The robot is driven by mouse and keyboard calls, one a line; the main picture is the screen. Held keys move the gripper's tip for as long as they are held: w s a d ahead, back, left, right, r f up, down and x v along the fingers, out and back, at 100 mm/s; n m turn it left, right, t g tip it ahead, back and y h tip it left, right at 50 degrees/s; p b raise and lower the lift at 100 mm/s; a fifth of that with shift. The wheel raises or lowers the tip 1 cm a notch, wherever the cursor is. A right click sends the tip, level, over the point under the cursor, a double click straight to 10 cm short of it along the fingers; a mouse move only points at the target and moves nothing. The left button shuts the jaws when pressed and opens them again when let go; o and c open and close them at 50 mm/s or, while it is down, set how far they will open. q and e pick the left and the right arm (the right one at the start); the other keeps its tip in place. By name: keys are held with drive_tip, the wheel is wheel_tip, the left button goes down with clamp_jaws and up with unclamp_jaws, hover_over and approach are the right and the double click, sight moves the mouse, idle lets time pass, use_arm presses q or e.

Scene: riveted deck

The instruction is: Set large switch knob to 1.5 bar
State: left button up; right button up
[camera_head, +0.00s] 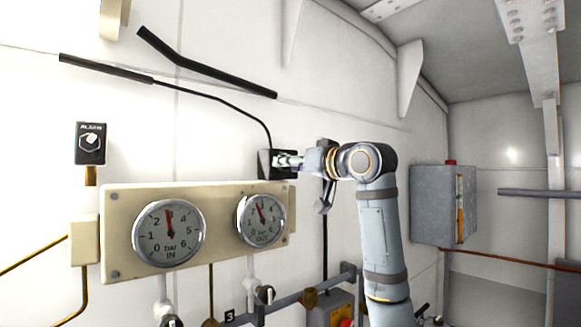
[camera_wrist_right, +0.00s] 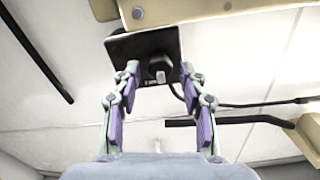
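A black square switch box (camera_head: 272,164) is on the white wall, just above the right end of the gauge panel. In the wrist view its dark plate (camera_wrist_right: 120,46) carries a round black knob (camera_wrist_right: 156,67) with a small pale mark facing me. My right gripper (camera_head: 288,160) is in front of this box. In the wrist view my right gripper (camera_wrist_right: 159,71) has its fingers spread on both sides of the knob, with gaps to it. The knob's setting and any scale cannot be read. My left gripper is not in view.
The cream panel (camera_head: 120,265) holds an IN gauge (camera_head: 168,232) and an OUT gauge (camera_head: 261,219). A smaller knob box (camera_head: 90,143) is at left. Valves and pipes run below. A grey cabinet (camera_head: 437,204) is at right. A black cable (camera_head: 226,101) reaches the switch box.

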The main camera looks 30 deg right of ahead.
drive_tip(key=shift+s+f, duration=0.1)
drive_tip(key=s, duration=1.1)
drive_tip(key=shift+s+d, duration=0.35)
drive_tip(key=shift+d, duration=0.1)
drive_tip(key=shift+s, duration=0.1)
